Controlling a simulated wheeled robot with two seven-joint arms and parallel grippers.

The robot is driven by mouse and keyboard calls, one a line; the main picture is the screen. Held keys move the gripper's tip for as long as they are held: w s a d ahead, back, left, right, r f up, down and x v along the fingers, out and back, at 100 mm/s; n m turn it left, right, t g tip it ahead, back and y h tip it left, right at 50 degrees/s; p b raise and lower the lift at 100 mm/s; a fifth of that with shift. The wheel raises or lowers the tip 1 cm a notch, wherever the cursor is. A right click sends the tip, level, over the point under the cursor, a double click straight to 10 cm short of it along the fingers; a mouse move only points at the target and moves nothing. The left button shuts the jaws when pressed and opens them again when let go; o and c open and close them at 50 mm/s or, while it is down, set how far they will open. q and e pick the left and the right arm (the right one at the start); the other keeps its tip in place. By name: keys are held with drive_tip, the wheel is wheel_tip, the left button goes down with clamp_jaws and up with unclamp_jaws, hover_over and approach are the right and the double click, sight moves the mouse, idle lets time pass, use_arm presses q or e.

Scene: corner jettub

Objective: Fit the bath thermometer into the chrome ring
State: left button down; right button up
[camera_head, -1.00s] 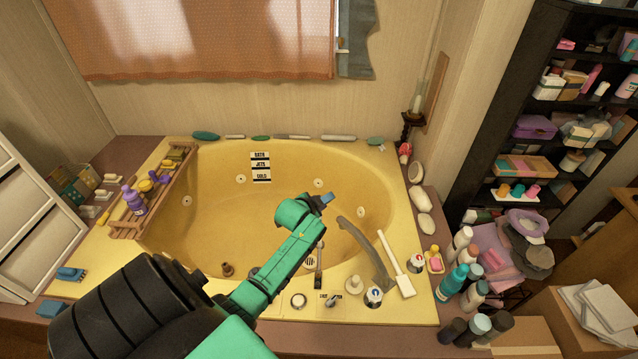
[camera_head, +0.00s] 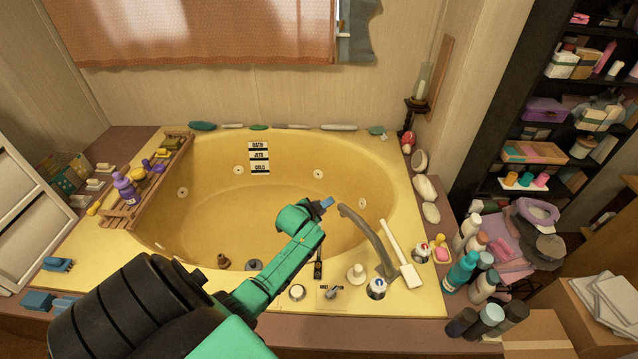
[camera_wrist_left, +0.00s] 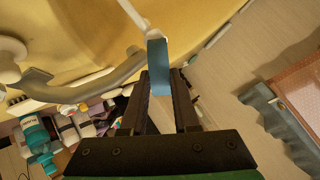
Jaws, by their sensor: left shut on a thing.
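My left gripper (camera_head: 322,206) is held out over the tub, just left of the tip of the grey spout. It is shut on a blue bar-shaped piece, taken to be the bath thermometer (camera_head: 327,203). In the left wrist view the thermometer (camera_wrist_left: 158,65) stands out past both dark fingertips (camera_wrist_left: 160,85), clear of other things. I cannot tell the chrome ring for sure. A round silver-rimmed fitting (camera_head: 297,291) is set in the front deck, and a dark metallic round fitting (camera_head: 254,265) shows beside my forearm. My right gripper is not in view.
The yellow tub (camera_head: 225,215) is open and empty in the middle. The spout (camera_head: 368,240), a white-handled brush (camera_head: 401,252) and tap knobs (camera_head: 376,287) crowd the front right deck. A wooden rack (camera_head: 150,180) with bottles spans the left side. Bottles (camera_head: 461,272) stand at right.

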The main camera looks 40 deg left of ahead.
use_arm(q)
drive_tip(key=shift+f+b, duration=5.1)
drive_tip(key=shift+f, duration=1.5)
drive_tip(key=c, duration=0.6)
unclamp_jaws()
drive_tip(key=p+v, duration=0.5)
drive_tip(key=v, duration=0.9)
drive_tip(key=shift+s+r, duration=0.2)
drive_tip(key=shift+r, duration=0.05)
